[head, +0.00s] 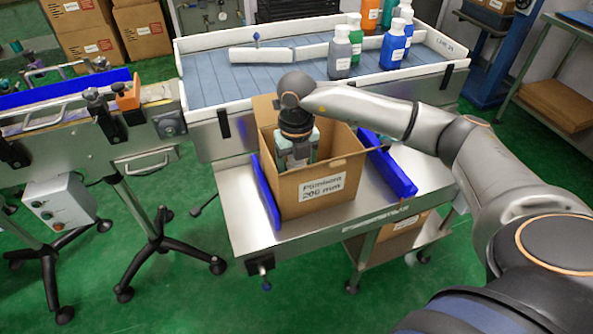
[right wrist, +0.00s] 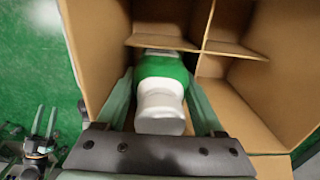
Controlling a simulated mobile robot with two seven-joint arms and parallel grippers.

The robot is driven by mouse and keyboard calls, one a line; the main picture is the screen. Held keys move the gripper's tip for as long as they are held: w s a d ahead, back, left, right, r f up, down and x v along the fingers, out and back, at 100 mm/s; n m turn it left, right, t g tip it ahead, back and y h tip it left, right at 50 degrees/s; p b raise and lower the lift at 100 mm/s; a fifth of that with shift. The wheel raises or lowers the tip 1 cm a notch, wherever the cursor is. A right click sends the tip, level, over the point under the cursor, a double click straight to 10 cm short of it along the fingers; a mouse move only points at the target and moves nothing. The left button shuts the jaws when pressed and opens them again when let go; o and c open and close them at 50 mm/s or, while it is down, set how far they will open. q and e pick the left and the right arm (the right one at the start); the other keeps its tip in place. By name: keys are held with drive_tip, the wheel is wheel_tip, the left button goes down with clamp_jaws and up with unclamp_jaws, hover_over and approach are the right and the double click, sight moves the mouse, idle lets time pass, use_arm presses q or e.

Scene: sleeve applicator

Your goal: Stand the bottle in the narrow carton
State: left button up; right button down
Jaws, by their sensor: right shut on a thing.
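The carton (head: 315,190), an open brown box with a printed label, stands on a steel table between blue rails. My right gripper (head: 297,150) reaches down into its open top from above. In the right wrist view the gripper (right wrist: 163,95) is shut on a green bottle with a white cap (right wrist: 160,108), one finger on each side. The bottle is inside the carton walls, beside the crossed cardboard dividers (right wrist: 228,49). Its lower end is hidden, so I cannot tell whether it touches the floor. My left gripper is not in view.
Several grey, green, blue and orange bottles, including a grey one (head: 340,52), stand on the white-edged conveyor (head: 222,90) behind. A blue rail (head: 388,165) flanks the carton on the right. Another conveyor (head: 70,125) stands at left.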

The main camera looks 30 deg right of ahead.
drive_tip(key=shift+c, duration=1.4)
unclamp_jaws()
drive_tip(key=shift+r, duration=0.1)
wheel_tip(320, 180, up, 13)
drive_tip(key=shift+r+p, duration=0.1)
drive_tip(key=shift+p, duration=0.7)
